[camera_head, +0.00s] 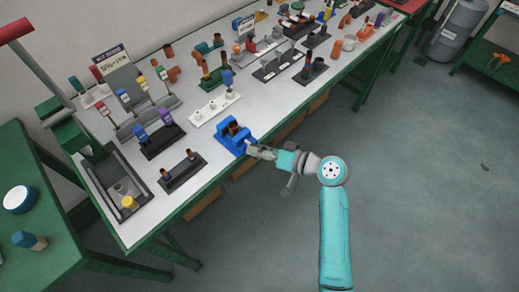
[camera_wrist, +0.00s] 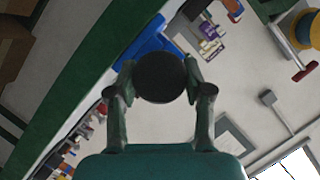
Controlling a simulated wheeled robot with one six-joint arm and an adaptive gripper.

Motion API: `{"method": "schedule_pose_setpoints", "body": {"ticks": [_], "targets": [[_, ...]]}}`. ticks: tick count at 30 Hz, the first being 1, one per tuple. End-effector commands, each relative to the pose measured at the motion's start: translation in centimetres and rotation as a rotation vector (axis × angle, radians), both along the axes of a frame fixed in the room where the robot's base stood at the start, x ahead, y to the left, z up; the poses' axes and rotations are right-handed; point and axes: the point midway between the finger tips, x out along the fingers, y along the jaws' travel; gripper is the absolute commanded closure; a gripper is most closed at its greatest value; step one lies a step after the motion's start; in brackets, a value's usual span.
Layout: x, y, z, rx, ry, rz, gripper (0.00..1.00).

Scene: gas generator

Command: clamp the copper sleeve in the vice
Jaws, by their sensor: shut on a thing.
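The blue vice (camera_head: 231,140) stands at the near edge of the white bench, and part of it shows behind the fingers in the wrist view (camera_wrist: 141,44). A brown copper sleeve (camera_head: 233,127) appears upright at the vice's jaws; whether the jaws touch it is too small to tell. My gripper (camera_head: 251,147) is at the vice's front, on the side facing the aisle. In the wrist view its fingers are shut on a dark round knob (camera_wrist: 160,78), which looks like the vice's handle end. The knob hides most of what lies behind it.
A dark rack with upright copper pieces (camera_head: 183,171) lies left of the vice. A white rack (camera_head: 214,108) stands behind it. A grey tray (camera_head: 118,190) is at the bench's left end.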

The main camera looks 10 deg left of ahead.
Motion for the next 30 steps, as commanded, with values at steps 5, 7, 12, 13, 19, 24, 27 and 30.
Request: {"method": "schedule_pose_setpoints", "body": {"ticks": [5, 7, 12, 13, 19, 24, 27, 30], "targets": [[0.02, -0.04, -0.04, -0.001, 0.001, -0.002, 0.84], [0.02, -0.04, -0.04, -0.001, 0.001, -0.002, 0.84], [0.02, -0.06, -0.05, -0.001, 0.000, -0.002, 0.84], [0.02, -0.06, -0.05, -0.001, 0.000, -0.002, 0.84], [0.02, -0.06, -0.06, -0.001, 0.000, -0.002, 0.84], [0.03, -0.06, -0.05, -0.001, 0.000, -0.002, 0.84], [0.02, -0.06, -0.06, -0.001, 0.000, -0.002, 0.84], [0.02, -0.06, -0.06, -0.001, 0.000, -0.002, 0.32]]}}
